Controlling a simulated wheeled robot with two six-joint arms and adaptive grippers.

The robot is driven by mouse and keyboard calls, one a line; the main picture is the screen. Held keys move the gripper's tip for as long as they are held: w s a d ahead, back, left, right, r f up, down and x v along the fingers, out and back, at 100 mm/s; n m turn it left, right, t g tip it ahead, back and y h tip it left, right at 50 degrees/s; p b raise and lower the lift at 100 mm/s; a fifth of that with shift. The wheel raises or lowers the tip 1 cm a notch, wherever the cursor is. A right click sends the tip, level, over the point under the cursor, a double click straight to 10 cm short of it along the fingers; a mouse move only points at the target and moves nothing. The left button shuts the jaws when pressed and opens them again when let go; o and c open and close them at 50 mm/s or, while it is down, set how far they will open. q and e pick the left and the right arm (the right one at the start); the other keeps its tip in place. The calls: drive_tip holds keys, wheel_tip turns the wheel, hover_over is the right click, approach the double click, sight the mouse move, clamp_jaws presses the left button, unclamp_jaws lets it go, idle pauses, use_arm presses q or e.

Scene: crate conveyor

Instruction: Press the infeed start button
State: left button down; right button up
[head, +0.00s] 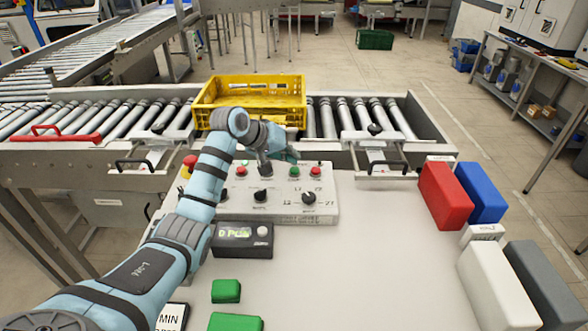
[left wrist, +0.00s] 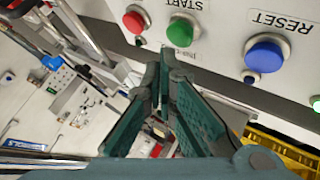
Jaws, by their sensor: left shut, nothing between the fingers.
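The control box (head: 320,208) stands on the white table, with small buttons along its back and black knobs in front. In the left wrist view a green button (left wrist: 180,33) is marked START, between a red button (left wrist: 134,21) and a blue button (left wrist: 264,56) marked RESET. A partly covered label by the green button is too small to read surely. My left gripper (left wrist: 167,52) is shut and empty, its tips close to the green button; I cannot tell if they touch. In the head view my left gripper (head: 266,168) is over the box's back row and hides part of it.
A yellow crate (head: 250,92) sits on the roller conveyor behind the box. A small display unit (head: 242,240) and green blocks (head: 226,291) are in front. Red (head: 445,195), blue (head: 482,192), white and grey blocks line the right. The table's middle is clear.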

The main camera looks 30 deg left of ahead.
use_arm(q)
drive_tip(key=shift+f+p, duration=0.3)
drive_tip(key=shift+p, duration=0.05)
drive_tip(key=shift+f, duration=0.1)
